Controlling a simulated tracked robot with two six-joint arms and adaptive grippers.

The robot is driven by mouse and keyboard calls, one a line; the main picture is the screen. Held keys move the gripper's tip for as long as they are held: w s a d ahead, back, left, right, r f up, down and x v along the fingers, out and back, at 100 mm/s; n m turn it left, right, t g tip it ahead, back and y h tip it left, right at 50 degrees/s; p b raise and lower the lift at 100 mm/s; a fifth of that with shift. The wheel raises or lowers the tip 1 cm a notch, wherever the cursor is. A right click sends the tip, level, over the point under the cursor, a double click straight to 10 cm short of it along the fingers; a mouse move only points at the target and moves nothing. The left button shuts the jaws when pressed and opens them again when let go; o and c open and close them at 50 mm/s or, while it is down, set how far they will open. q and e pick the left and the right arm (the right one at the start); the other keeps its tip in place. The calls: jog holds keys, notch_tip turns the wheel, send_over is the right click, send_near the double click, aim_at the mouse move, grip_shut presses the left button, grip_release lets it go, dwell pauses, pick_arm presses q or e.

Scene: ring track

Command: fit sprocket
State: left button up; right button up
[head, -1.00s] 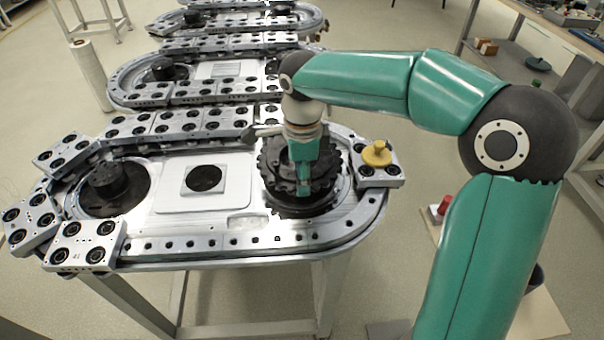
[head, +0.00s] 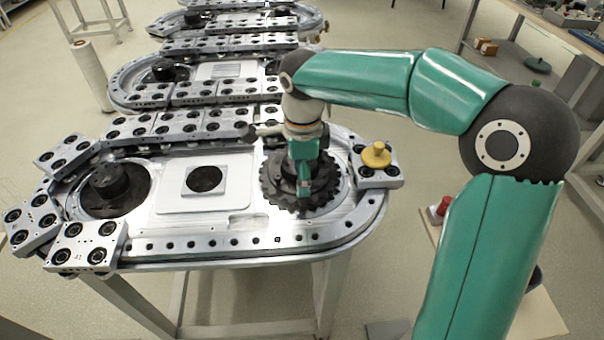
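The sprocket (head: 327,196) is a dark toothed disc with a raised hub. It lies flat and low in the round opening at the right end of the near ring track (head: 235,258). My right gripper (head: 304,190) points down over the sprocket's middle, at the hub. The near finger hides part of the hub, so I cannot see whether the fingers are closed on it. Whatever is under the sprocket is hidden. My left gripper is not in view.
A dark hub (head: 110,182) stands at the track's left end. Metal track blocks (head: 85,247) line the left and far sides. A yellow knob (head: 376,155) stands on a block (head: 366,177) right of the sprocket. The central plate (head: 170,190) is flat. More tracks stand behind.

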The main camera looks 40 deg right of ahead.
jog(key=shift+o, duration=0.6)
jog(key=shift+f, duration=0.15)
notch_tip(320, 180, up, 12)
jog(key=shift+s+a, duration=0.1)
jog(key=shift+s, duration=0.05)
dwell(0.7)
